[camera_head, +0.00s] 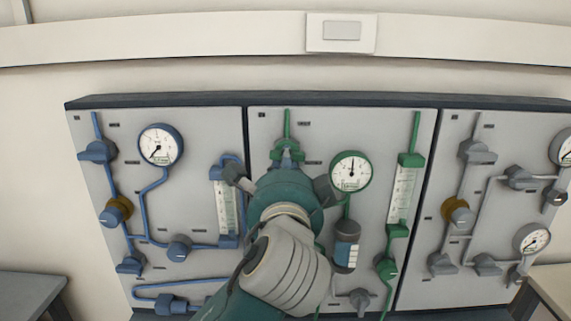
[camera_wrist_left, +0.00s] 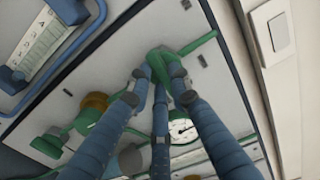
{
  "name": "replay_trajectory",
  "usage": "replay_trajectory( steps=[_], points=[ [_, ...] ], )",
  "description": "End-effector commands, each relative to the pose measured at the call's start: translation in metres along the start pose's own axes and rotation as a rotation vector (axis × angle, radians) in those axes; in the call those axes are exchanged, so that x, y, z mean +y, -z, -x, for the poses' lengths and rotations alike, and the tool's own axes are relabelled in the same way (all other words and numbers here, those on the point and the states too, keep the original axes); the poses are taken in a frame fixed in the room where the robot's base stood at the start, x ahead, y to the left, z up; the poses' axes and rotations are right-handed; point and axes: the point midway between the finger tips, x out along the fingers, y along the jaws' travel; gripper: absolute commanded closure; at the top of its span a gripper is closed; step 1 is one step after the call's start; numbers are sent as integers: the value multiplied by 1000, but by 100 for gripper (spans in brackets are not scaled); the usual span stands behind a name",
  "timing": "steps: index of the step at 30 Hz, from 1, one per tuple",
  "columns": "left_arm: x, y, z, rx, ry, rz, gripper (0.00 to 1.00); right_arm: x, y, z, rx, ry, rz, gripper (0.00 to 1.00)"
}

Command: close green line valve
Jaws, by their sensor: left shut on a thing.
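The green line valve (camera_head: 287,146) sits at the top left of the middle panel, on a short green pipe. In the left wrist view the green valve (camera_wrist_left: 163,58) is at the upper middle, partly covered by fingers. My left gripper (camera_head: 286,160) reaches up to the valve from below and hides its lower part in the head view. In the left wrist view the several blue-grey fingers of my left gripper (camera_wrist_left: 162,78) converge on the valve and are shut on it. The handle's exact angle is hidden. My right gripper is in neither view.
A round gauge (camera_head: 350,171), a dark cylinder (camera_head: 346,246) and a green flowmeter (camera_head: 402,195) are to the right on the same panel. A panel with blue lines (camera_head: 90,185) is on the left, one with grey lines (camera_head: 500,215) on the right.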

Motion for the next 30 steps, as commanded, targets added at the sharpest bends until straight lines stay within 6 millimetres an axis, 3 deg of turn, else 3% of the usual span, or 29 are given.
replay_trajectory(
  steps=[22,23,25,30],
  points=[
    [2,0,0,-1,-5,82,100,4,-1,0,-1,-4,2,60],
    [2,0,0,-1,-5,82,75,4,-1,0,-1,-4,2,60],
    [2,0,0,0,-5,82,61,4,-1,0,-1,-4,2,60],
    [2,0,0,0,-3,81,61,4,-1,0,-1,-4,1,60]
  ],
)
